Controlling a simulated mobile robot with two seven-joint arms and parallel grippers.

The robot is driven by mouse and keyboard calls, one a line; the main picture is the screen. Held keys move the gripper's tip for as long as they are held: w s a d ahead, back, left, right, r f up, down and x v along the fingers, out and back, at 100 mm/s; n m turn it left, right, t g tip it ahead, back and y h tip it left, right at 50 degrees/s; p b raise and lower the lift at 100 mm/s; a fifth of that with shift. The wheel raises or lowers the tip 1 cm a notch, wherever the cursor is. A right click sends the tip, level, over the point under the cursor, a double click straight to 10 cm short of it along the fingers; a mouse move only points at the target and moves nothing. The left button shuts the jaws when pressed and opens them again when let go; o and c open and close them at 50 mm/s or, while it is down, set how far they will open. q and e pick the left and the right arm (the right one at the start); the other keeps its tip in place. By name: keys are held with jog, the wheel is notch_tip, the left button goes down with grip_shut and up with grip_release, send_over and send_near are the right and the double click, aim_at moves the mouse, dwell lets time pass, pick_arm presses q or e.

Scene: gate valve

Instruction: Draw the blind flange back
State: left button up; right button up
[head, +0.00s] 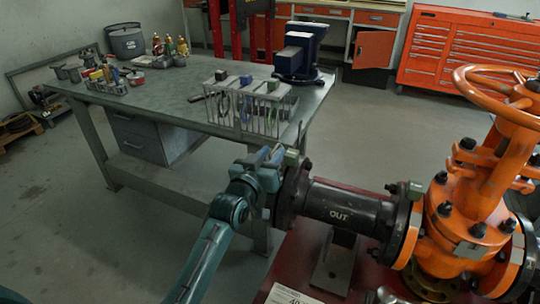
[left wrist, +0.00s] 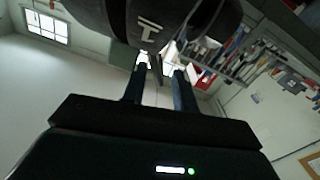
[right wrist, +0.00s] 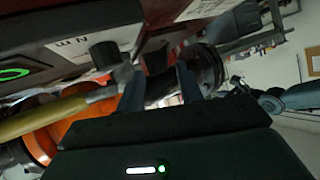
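The dark blind flange (head: 289,193) with bolts closes the left end of the black pipe (head: 335,203) marked OUT. A thin dark part shows beyond the gap. My right gripper (right wrist: 158,88) has its fingers apart; I cannot make it out in the head view.
The orange gate valve (head: 465,225) with its handwheel stands at the right, on a dark red bench (head: 300,262). A grey workbench (head: 190,105) with tools, a rack and a blue vise (head: 300,55) is behind. A wooden-handled tool (right wrist: 60,112) lies near my right gripper.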

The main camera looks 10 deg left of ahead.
pick_arm(q)
jog(key=shift+c, duration=0.3)
grip_shut()
jog(key=shift+a, duration=0.15)
jog(key=shift+a+f+p, duration=0.1)
jog(key=shift+a+p, duration=0.4)
jog(key=shift+o, duration=0.3)
grip_release()
